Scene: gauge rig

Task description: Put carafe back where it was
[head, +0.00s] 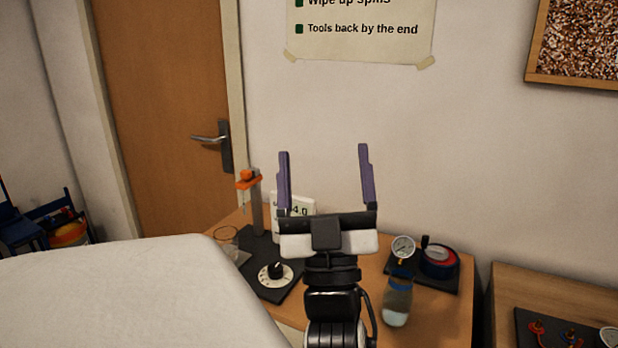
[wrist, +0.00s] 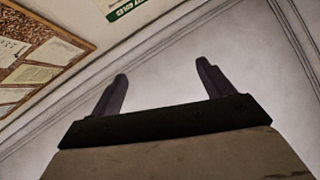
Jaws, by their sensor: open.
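A clear glass vessel with a blue band near its neck and pale liquid inside, which looks like the carafe (head: 397,301), stands upright on the wooden table (head: 452,312) in the head view. It is to the right of my arm, in front of a round gauge. My gripper (head: 324,151) is open and empty, raised above the table with its two purple fingers pointing up. It is apart from the carafe, up and to its left in the picture. The wrist view shows the open gripper (wrist: 162,72) against the ceiling and wall, with no carafe in sight.
A gauge (head: 403,246) and a red-and-blue round device (head: 439,260) sit behind the carafe. Another table (head: 550,290) is at right.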

